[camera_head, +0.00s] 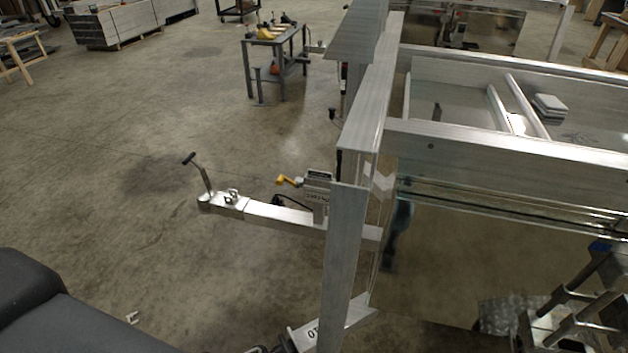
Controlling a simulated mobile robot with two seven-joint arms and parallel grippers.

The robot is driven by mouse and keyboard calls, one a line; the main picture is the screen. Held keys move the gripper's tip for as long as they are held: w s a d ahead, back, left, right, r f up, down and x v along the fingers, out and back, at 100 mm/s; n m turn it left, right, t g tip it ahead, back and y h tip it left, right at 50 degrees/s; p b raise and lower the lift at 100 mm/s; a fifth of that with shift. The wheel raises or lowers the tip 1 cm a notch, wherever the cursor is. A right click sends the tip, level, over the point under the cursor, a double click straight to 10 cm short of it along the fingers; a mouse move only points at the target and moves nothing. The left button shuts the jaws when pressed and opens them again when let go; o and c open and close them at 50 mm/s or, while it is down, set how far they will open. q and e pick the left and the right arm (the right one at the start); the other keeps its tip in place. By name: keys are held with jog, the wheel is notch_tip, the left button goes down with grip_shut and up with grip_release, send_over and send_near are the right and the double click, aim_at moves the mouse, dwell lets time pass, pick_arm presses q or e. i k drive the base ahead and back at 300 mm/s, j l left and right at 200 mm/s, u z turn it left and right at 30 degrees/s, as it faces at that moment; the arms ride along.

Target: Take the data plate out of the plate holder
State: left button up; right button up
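I cannot pick out the data plate or the plate holder with certainty. A grey box with small lettering (318,190) and a yellow handle (289,181) stands on the trailer's drawbar (275,213). A metal part with upside-down digits (312,334) shows at the bottom edge, partly cut off. Neither of my grippers can be made out. A large dark grey rounded shape, which may be part of my own body, fills the bottom left corner.
The aluminium trailer frame (500,143) fills the right side, with a tall upright (343,260) at its front corner. Metal step-like parts (565,310) crowd the bottom right. A workbench (275,50) stands behind. The concrete floor at left is mostly clear; a small pale piece (132,318) shows there.

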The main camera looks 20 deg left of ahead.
aim_at(312, 174)
jog(key=k+j+z, duration=0.2)
jog(key=z, duration=0.15)
jog(key=k+j+z, duration=0.15)
jog(key=z, duration=0.25)
jog(key=k+j+z, duration=0.2)
jog(key=z, duration=0.15)
jog(key=k+j+z, duration=0.15)
jog(key=z, duration=0.25)
jog(key=k+j+z, duration=0.15)
jog(key=z, duration=0.3)
jog(key=k+j+z, duration=0.1)
jog(key=z, duration=0.3)
jog(key=k+z, duration=0.25)
jog(key=z, duration=0.2)
jog(key=k+j+z, duration=0.1)
jog(key=z, duration=0.25)
jog(key=k+z, duration=0.5)
jog(key=z, duration=0.25)
jog(key=k+j+z, duration=0.15)
jog(key=k+z, duration=0.5)
jog(key=k, duration=0.15)
jog(key=k+j+u, duration=0.4)
jog(key=k+j, duration=0.25)
jog(key=k+j+u, duration=0.15)
jog(key=j+u, duration=0.15)
jog(key=k+j+u, duration=0.15)
jog(key=j+u, duration=0.2)
jog(key=j, duration=0.15)
